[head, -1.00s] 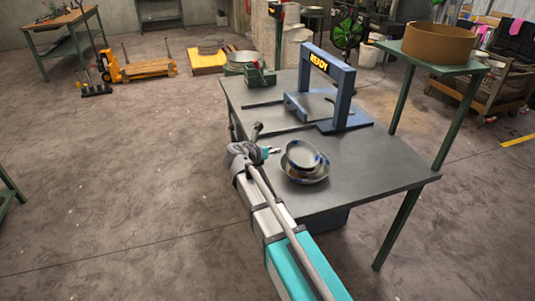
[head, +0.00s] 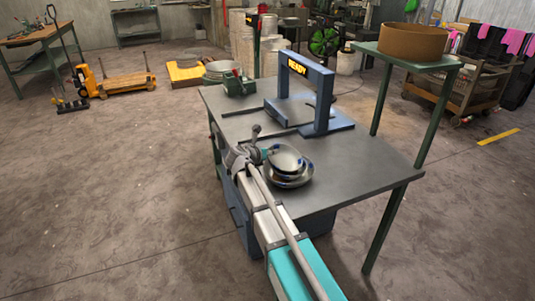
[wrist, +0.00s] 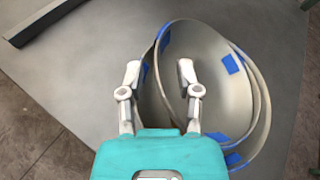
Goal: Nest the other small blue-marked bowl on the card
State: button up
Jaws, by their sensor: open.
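A small grey bowl with blue marks (head: 287,157) rests tilted in a wider bowl (head: 294,184) on the near part of the grey table. In the wrist view the small bowl (wrist: 218,85) fills the centre right, and the wider bowl's rim (wrist: 265,125) shows around its right side. Blue patches show on both. My gripper (wrist: 160,72) is open, its fingers one on each side of the bowls' left rims. In the head view my gripper (head: 265,154) is at the left edge of the bowls, partly hidden. I cannot make out a card.
A blue arch frame marked READY (head: 305,95) stands behind the bowls on the grey table (head: 360,180). A green vise-like tool (head: 238,85) sits at the back left. A raised green stand with a brown round tub (head: 412,42) is at the right. The table right of the bowls is clear.

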aim_at(278, 160)
grip_shut()
jog(key=shift+s+d, duration=0.1)
dwell(0.4)
jog(key=shift+s+d, duration=0.35)
jog(key=shift+d, duration=0.35)
jog(key=shift+s+d, duration=0.35)
jog(key=shift+d, duration=0.35)
jog(key=shift+o, duration=0.3)
grip_release()
